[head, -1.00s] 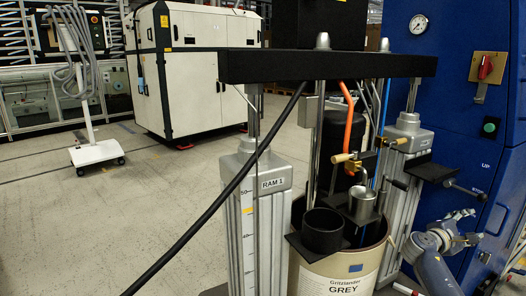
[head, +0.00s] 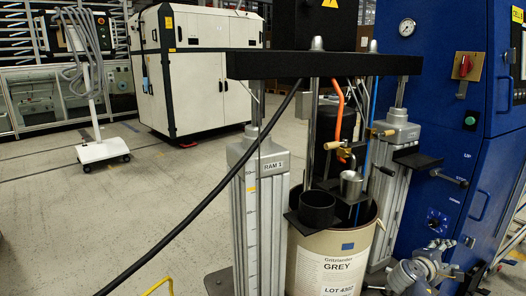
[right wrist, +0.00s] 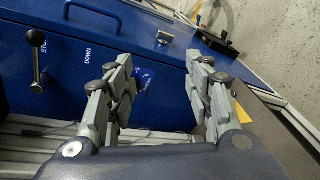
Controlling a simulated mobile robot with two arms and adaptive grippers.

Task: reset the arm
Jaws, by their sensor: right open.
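My left gripper is not in view.
The ram press, with its black crossbeam (head: 325,65) and ram column (head: 262,215), stands left of my right arm. A black hose (head: 205,200) hangs from it. Open floor (head: 70,225) lies at the left.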

